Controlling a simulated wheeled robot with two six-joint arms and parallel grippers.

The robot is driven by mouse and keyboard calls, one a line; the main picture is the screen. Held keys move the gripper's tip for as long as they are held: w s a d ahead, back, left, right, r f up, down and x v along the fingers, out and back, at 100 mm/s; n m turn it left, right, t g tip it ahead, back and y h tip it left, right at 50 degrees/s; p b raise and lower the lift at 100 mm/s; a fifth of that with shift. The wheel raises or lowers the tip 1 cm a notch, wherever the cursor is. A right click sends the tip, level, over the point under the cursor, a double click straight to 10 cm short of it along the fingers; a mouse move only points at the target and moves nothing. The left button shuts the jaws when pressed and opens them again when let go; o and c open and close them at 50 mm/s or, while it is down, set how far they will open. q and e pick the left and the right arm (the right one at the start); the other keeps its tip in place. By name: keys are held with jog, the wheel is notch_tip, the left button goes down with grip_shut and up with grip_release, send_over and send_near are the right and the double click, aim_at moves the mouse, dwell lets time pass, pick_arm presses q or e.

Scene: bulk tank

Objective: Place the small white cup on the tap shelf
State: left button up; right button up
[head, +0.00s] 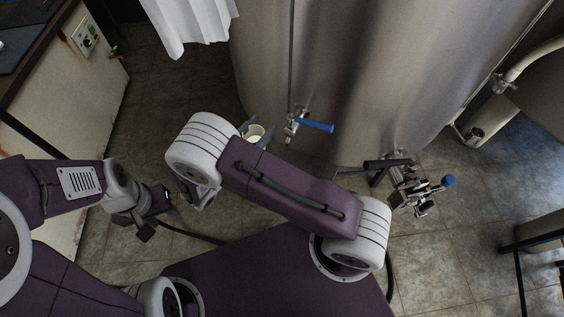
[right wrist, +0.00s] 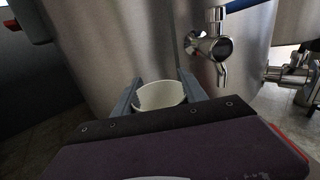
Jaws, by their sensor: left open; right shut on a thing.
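The small white cup (head: 254,132) is held upright, as far as I can tell, between the fingers of my right gripper (head: 257,131), in front of the steel tank. In the right wrist view the cup (right wrist: 160,95) shows its open rim between the two grey fingers of the right gripper (right wrist: 159,92). The tap (head: 293,122), with a blue handle, is just right of the cup; its spout (right wrist: 220,72) shows to the right in the right wrist view. I cannot make out a tap shelf for certain. My left gripper (head: 160,216) is open and empty at lower left.
The steel tank (head: 340,60) fills the back. A lower valve assembly (head: 410,185) with a blue knob stands right of my right arm. Tiled floor is free between counter and tank.

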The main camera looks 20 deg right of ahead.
jog(key=shift+s+a, duration=0.1)
jog(key=shift+s, duration=0.15)
jog(key=shift+s+f, duration=0.1)
jog(key=shift+f, duration=0.05)
jog(key=f+b, duration=0.1)
jog(key=f, duration=0.4)
jog(key=shift+w+f+b, duration=0.15)
jog(key=shift+w+b, duration=0.05)
jog(key=shift+b, duration=0.1)
jog(key=shift+s+f, duration=0.1)
jog(key=shift+f, duration=0.4)
notch_tip(320, 180, down, 3)
jog(key=shift+f+b, duration=0.2)
jog(key=shift+b, duration=0.25)
pick_arm(q)
jog(key=f, duration=0.3)
jog(key=shift+s, duration=0.3)
